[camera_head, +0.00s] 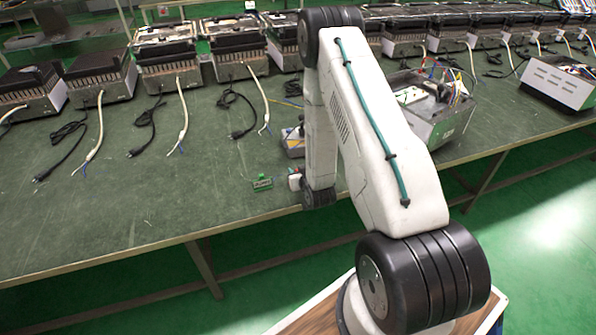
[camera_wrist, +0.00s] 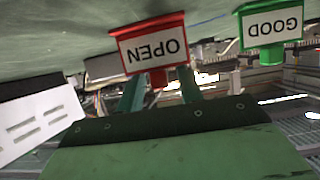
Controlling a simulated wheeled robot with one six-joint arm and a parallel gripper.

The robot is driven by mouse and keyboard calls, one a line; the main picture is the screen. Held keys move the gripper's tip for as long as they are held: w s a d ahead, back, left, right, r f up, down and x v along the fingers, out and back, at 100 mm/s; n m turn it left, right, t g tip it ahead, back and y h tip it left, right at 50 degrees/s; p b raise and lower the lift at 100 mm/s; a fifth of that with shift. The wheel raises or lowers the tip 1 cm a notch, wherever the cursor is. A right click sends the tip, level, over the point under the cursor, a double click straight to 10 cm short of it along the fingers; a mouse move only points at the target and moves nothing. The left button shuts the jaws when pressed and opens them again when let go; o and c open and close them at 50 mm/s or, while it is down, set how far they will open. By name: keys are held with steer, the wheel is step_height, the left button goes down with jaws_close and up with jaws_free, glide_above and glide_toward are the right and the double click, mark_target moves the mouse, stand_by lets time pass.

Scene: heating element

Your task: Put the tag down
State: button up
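A red-framed white tag marked OPEN (camera_wrist: 150,48) is upside down in the wrist view, with a small red knob below its plate. In the head view it is a small red and white thing (camera_head: 294,181) near the table's front edge, beside my gripper. My gripper's two green fingers (camera_wrist: 160,90) are on either side of the knob, with visible gaps, so it looks open. I cannot tell for sure whether the tag touches the table. My arm hides the fingertips in the head view.
The green table (camera_head: 150,205) has clear room at the front left. A grey device (camera_head: 292,141) lies just behind my gripper. An opened unit with wires (camera_head: 435,115) is at the right. Several heating units with cables (camera_head: 170,65) line the back.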

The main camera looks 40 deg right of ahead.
steer(key=shift+r, duration=0.2)
steer(key=v, duration=1.1)
steer(key=a+r+n+g+y, duration=0.1)
steer(key=a+r+g, duration=0.25)
steer(key=r, duration=0.65)
steer(key=a+r+n+g+y, duration=0.15)
steer(key=a+r, duration=0.25)
steer(key=r, duration=0.6)
steer(key=s+a+r+g, duration=0.3)
steer(key=s+r, duration=0.5)
steer(key=s, duration=0.4)
steer(key=s+a+r+g+y, duration=0.1)
steer(key=s+a+r+g, duration=0.2)
steer(key=s+a+r, duration=0.3)
steer(key=s+r, duration=0.3)
steer(key=s, duration=0.4)
steer(key=shift+s+n+g, duration=0.2)
steer(key=shift+n+g, duration=0.1)
steer(key=shift+n, duration=0.05)
